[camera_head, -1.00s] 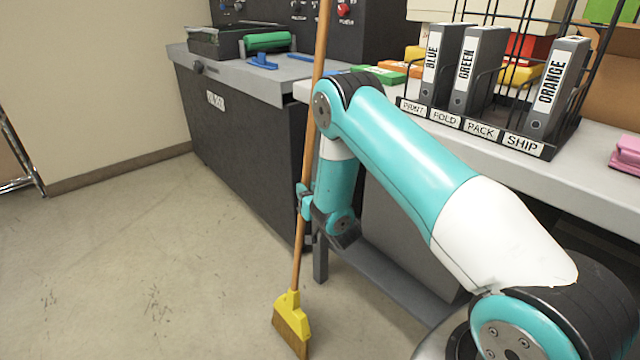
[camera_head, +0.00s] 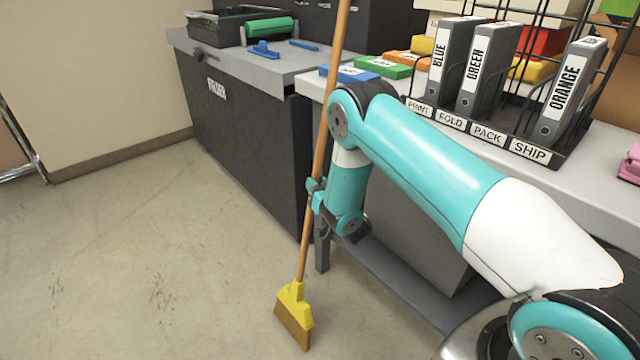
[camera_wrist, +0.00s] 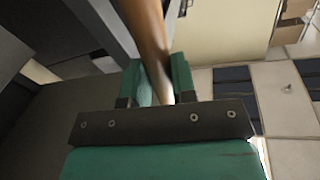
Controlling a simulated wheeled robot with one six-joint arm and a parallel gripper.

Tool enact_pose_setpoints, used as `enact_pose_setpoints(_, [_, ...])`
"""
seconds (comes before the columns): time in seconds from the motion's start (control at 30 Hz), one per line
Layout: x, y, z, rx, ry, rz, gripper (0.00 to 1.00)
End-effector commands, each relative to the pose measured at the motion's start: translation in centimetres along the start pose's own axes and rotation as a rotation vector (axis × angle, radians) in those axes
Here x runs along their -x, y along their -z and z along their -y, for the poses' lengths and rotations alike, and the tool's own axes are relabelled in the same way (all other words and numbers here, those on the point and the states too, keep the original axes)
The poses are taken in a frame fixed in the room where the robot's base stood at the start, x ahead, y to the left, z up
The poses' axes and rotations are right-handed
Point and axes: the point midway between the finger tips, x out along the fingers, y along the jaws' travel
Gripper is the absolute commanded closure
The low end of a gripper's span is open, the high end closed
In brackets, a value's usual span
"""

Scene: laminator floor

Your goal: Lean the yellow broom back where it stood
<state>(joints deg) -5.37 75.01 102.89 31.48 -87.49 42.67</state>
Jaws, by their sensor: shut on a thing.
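The yellow broom (camera_head: 294,298) has a long wooden handle and a yellow head with tan bristles. It stands nearly upright, its top tilted to the right and out of the head view. Its bristles are at or just above the floor; I cannot tell which. My gripper (camera_head: 314,194) is shut on the handle at about its middle. In the wrist view the handle (camera_wrist: 148,40) runs up between the two teal fingers (camera_wrist: 160,85).
A dark machine cabinet (camera_head: 240,130) with a grey top stands behind the broom. A workbench (camera_head: 400,88) with colored boxes and a wire rack of binders (camera_head: 487,70) is at the right. Open floor (camera_head: 130,240) lies to the left, up to the beige wall (camera_head: 90,70).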

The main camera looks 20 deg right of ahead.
Motion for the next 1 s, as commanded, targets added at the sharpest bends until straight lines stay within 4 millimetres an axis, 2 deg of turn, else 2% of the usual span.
enact_pose_setpoints(0.47, [0.0, 0.04, -0.04, -0.003, 0.0, -0.002, 1.0])
enact_pose_setpoints(0.5, [0.0, 0.04, -0.04, -0.003, 0.0, -0.002, 0.66])
enact_pose_setpoints(0.6, [0.01, 0.04, -0.07, -0.002, 0.0, -0.001, 0.45])
enact_pose_setpoints(1.0, [0.63, -0.25, -0.19, -0.001, 0.0, 0.003, 0.45])
